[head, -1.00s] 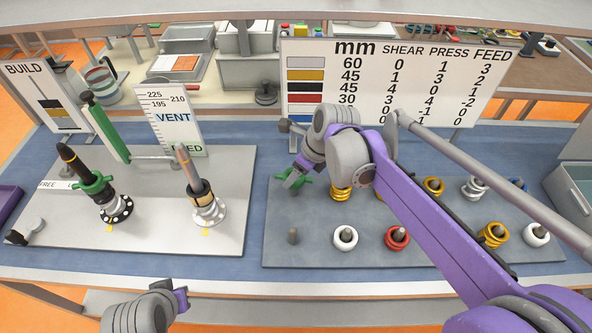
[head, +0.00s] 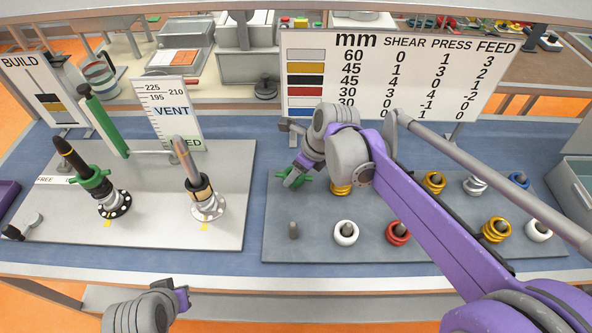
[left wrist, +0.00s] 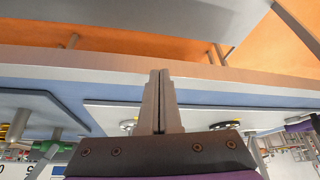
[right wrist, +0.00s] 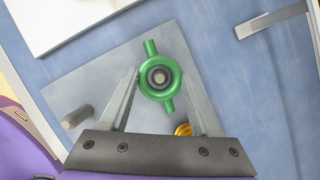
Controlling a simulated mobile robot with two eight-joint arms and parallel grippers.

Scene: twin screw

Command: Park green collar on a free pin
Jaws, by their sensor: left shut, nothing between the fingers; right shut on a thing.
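A green collar (head: 309,181) with two stub handles is at the back left corner of the grey pin board. In the right wrist view the collar (right wrist: 148,89) is around a pin (right wrist: 161,77), whose top shows in its bore. My right gripper (right wrist: 159,80) is shut on this collar, one finger on each side. In the head view my arm partly hides it. A bare pin (head: 293,230) stands at the board's front left. My left gripper (head: 182,298) is shut and empty before the table's front edge; its closed fingers show in the left wrist view (left wrist: 160,78).
The grey pin board (head: 320,249) holds yellow, white, red (head: 398,233), silver and blue rings on pins. A light plate (head: 160,232) on the left carries two tilted posts, one with another green handled collar (head: 95,182). A lettered board (head: 380,75) stands behind.

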